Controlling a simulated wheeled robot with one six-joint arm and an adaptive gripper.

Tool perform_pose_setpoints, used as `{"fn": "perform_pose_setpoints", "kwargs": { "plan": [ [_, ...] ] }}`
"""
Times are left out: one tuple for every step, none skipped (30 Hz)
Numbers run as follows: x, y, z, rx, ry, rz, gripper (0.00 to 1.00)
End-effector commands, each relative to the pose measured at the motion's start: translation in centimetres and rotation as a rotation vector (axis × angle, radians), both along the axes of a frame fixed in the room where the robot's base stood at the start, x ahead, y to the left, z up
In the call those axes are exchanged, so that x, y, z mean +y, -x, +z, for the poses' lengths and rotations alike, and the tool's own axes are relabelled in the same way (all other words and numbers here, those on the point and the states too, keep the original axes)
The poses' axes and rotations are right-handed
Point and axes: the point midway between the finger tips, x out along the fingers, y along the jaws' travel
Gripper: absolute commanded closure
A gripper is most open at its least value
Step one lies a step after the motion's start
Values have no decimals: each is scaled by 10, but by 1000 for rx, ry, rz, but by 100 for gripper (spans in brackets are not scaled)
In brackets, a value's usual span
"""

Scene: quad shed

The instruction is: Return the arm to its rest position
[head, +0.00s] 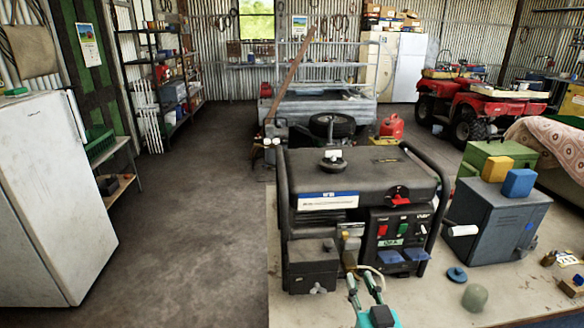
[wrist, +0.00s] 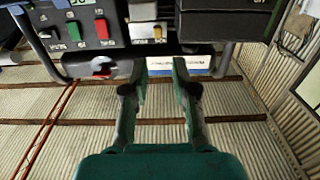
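My gripper (head: 361,276) is in front of the dark portable generator (head: 365,175), low at its front panel in the head view. Its teal body is at the bottom edge of that view. In the wrist view, my gripper (wrist: 160,75) has its two fingers apart, with nothing visible between them. The generator (wrist: 215,28) fills the top of the wrist view, with its green and red switches. The fingertips overlap the generator's lower edge in the picture; I cannot tell whether they touch it.
The generator stands on a pale bench (head: 300,308). To its right are a blue-grey metal box (head: 490,225) with yellow and blue blocks on top, a blue knob (head: 457,274) and a greenish dome (head: 475,297). A white fridge (head: 50,190) stands left; the floor (head: 195,215) between is clear.

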Motion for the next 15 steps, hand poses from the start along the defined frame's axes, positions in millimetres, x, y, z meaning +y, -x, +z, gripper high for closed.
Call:
{"fn": "perform_pose_setpoints", "kwargs": {
  "plan": [
    [0,8,-11,12,0,0,73],
    [0,13,-17,16,0,0,73],
    [0,21,-27,25,0,0,73],
    [0,29,-34,30,0,0,73],
    [0,36,-42,37,0,0,73],
    [0,47,-53,45,0,0,73],
    [0,55,-60,50,0,0,73],
    [0,64,-68,57,0,0,73],
    [0,75,-77,64,0,0,73],
    [0,83,-83,69,0,0,73],
    [0,92,-89,75,0,0,73],
    [0,104,-97,83,0,0,73],
    [0,113,-103,88,0,0,73],
    [0,122,-108,94,0,0,73],
    [0,134,-115,101,0,0,73]
  ]
}}
